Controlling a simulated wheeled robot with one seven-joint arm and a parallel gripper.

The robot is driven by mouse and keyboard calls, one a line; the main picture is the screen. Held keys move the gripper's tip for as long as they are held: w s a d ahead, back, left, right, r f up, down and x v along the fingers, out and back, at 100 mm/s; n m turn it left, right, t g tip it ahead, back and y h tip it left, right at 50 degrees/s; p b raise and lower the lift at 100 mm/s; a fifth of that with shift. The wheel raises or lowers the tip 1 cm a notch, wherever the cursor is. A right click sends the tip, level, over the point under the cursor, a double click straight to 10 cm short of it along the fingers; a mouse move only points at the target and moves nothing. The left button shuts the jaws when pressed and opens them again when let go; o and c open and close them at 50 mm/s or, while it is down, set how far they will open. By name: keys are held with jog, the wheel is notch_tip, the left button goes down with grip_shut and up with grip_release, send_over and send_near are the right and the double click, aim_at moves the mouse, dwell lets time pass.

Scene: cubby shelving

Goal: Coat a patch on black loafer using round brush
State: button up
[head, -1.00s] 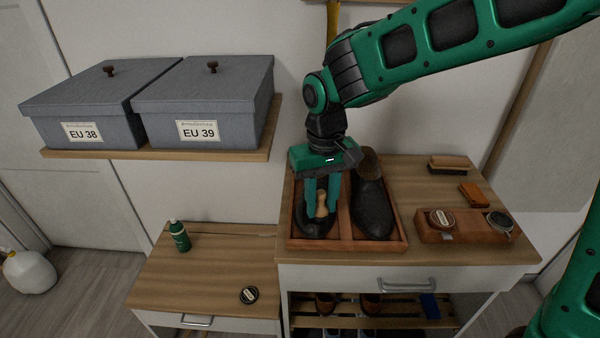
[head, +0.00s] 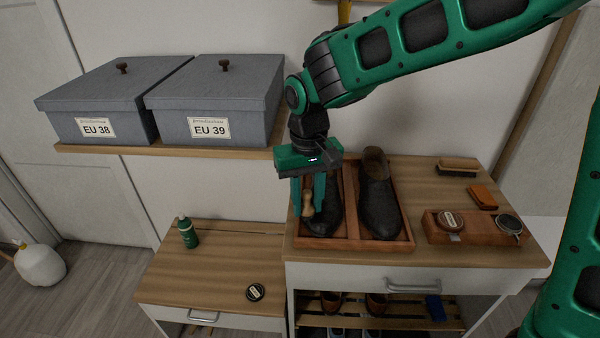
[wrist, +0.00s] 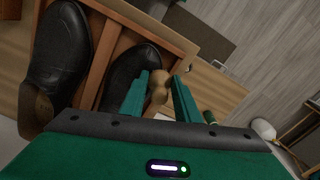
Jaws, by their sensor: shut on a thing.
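Two black loafers lie in a wooden tray (head: 352,228) with a divider. One black loafer (head: 329,213) is in the left compartment, partly hidden by my gripper; the other black loafer (head: 379,207) is in the right one. My gripper (head: 309,208) points down at the left side of the left loafer, shut on the round brush (head: 307,206), whose light wooden part shows between the fingers. In the wrist view, the brush (wrist: 158,92) is beside that loafer (wrist: 131,74). Its bristles are hidden, and I cannot tell whether it touches the shoe.
On the cabinet's right are a brown caddy (head: 470,234) with tins, an orange block (head: 482,197) and a brush (head: 458,167). Grey boxes (head: 212,103) sit on the shelf at left.

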jog(key=shift+r, duration=4.05)
